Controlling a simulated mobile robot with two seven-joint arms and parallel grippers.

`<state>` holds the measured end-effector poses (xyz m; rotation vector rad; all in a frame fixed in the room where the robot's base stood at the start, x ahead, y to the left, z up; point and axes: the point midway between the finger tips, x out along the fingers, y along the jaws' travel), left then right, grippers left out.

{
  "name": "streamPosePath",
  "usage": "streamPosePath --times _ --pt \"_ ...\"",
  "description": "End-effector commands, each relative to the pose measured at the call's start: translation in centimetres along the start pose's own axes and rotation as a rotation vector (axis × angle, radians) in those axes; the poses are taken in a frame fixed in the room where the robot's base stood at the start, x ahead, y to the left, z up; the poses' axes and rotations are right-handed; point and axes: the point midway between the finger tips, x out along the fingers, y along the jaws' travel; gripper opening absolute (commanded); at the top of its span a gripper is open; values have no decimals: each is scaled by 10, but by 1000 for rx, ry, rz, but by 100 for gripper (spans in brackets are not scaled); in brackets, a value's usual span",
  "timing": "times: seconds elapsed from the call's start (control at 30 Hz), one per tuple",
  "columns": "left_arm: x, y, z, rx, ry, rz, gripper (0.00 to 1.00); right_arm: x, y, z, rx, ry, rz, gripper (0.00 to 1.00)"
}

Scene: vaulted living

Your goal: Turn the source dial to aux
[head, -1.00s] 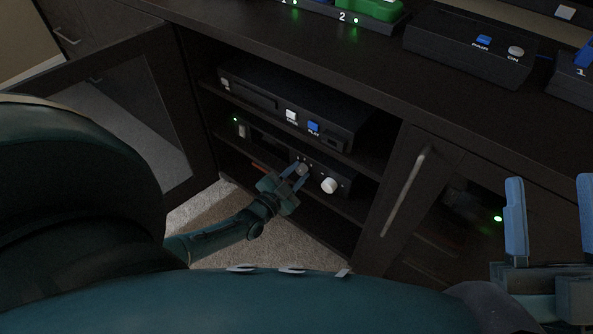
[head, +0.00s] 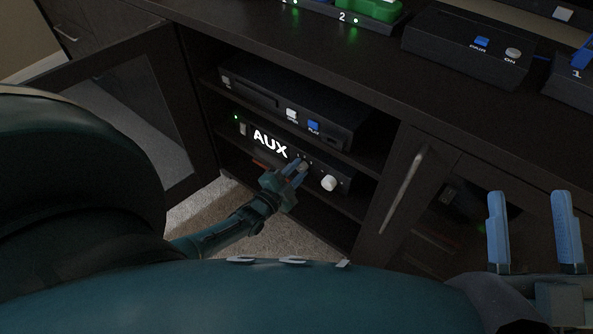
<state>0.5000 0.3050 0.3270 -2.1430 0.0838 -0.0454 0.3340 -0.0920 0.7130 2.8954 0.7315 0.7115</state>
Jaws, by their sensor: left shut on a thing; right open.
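The amplifier (head: 336,171) sits on the shelf of the open cabinet, with a green light at its left end. Its display (head: 270,144) is lit and reads "AUX". The source dial (head: 304,165) is at the tips of my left gripper (head: 297,168), which is shut on it and hides part of it. A larger white knob (head: 329,183) stands to the right of the dial, apart from the gripper. My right gripper (head: 534,232) is open and empty at the right, in front of the cabinet.
A disc player (head: 262,84) with a white and a blue button sits on the shelf above. An open glass door (head: 130,110) stands at the left. A closed door with a long handle (head: 404,190) is at the right. A black box (head: 450,50) stands on top.

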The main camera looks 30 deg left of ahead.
Motion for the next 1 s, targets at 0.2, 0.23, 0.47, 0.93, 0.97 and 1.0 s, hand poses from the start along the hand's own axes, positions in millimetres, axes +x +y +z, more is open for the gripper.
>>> streamPosePath --times 0.2,0.23,0.47,0.93,0.97,1.0 --pt "0 1 0 0 1 1 28 0 0 0 -1 0 -1 51" --pt "0 1 0 0 1 1 31 0 0 0 -1 0 -1 51" --pt "0 1 0 -1 0 1 49 0 0 0 -4 1 -4 51" --pt "-2 2 2 -1 -2 7 49 0 0 0 -10 1 -10 51" --pt "-2 2 2 0 -1 7 49 0 0 0 -10 1 -10 51" --pt "-2 1 2 0 -1 7 49 0 0 0 -10 1 -10 51"
